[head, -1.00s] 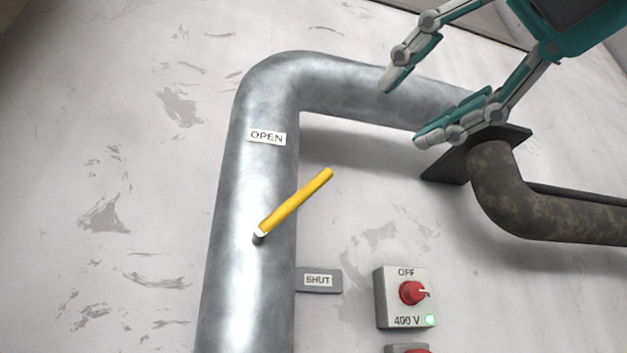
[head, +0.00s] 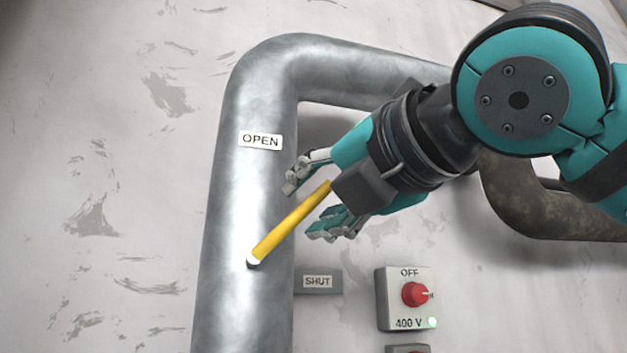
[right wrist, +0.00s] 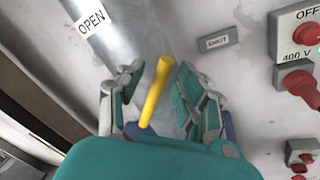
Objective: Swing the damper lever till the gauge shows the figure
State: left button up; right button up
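The damper lever (head: 288,226) is a yellow rod on the grey metal duct (head: 235,190). It points up and right, between the OPEN label (head: 261,140) and the SHUT label (head: 318,281). My right gripper (head: 303,212) is open at the lever's outer part, with one finger on each side. The right wrist view shows the lever (right wrist: 157,92) between the spread fingers, with a gap at least on the right side. The lever's tip is partly hidden by my gripper in the head view. No gauge shows. My left gripper is not in view.
A grey switch box (head: 405,312) marked OFF and 400 V, with a red knob and green light, is on the wall below right. Another red knob shows under it. A dark rusty pipe (head: 515,205) runs behind my right arm. The wall left of the duct is clear.

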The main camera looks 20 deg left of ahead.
jog(key=shift+w+a, duration=0.15)
jog(key=shift+a, duration=0.1)
grip_shut()
